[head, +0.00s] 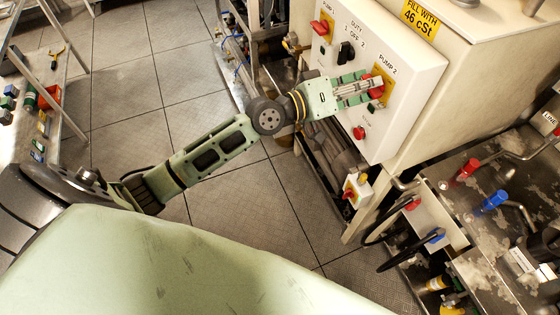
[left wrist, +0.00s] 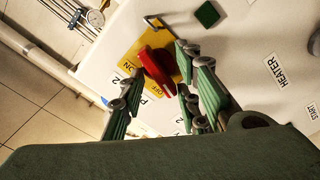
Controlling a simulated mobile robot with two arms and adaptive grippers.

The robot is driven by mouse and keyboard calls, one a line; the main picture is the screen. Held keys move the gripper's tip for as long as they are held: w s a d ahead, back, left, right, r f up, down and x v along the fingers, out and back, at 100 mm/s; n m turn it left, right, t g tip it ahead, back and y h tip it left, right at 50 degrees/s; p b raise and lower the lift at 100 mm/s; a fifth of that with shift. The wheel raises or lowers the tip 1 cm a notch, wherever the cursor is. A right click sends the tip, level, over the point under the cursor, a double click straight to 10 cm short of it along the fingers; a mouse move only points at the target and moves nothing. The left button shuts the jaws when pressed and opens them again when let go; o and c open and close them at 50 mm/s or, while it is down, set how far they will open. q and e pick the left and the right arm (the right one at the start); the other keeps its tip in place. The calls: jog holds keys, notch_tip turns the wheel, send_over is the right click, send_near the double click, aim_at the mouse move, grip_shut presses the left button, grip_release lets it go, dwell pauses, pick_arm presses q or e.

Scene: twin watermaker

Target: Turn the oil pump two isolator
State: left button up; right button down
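The pump two isolator is a red rotary handle (left wrist: 158,72) on a yellow plate (left wrist: 133,45) marked ON and OFF. In the head view its yellow plate (head: 388,75) sits under the PUMP 2 label on the white panel (head: 405,55), partly hidden by my gripper. My left gripper (head: 376,87) reaches the panel there with its fingers apart. In the left wrist view one finger is on each side of the red handle, which lies slanted between them. I cannot tell whether they touch it. My right gripper is not in view.
The panel also holds a red pump one isolator (head: 320,27), a black duty switch (head: 346,52) and a red button (head: 359,132). A small box with a red knob (head: 350,192) is below. Pipework with red and blue valves (head: 495,200) stands at right.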

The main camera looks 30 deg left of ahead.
pick_arm(q)
jog(key=s+a+m+b, duration=0.3)
jog(key=s+a+m, duration=0.3)
jog(key=m, duration=0.4)
jog(key=w+a+f+n+y, duration=0.2)
jog(key=a+f, duration=0.1)
jog(key=f, duration=0.5)
jog(key=w+a+f+n+y, duration=0.1)
jog(key=a+f+y, duration=0.2)
jog(key=f, duration=0.5)
jog(key=s+a+f+n+g+y, duration=0.1)
jog(key=s+a+f, duration=0.1)
jog(key=f, duration=0.8)
jog(key=s+a+f+n+g+y, duration=0.1)
jog(key=s+a+f+y, duration=0.1)
jog(key=f, duration=0.8)
jog(key=shift+s+a+g, duration=0.4)
jog(key=shift+s+a, duration=0.05)
jog(key=shift+a, duration=0.4)
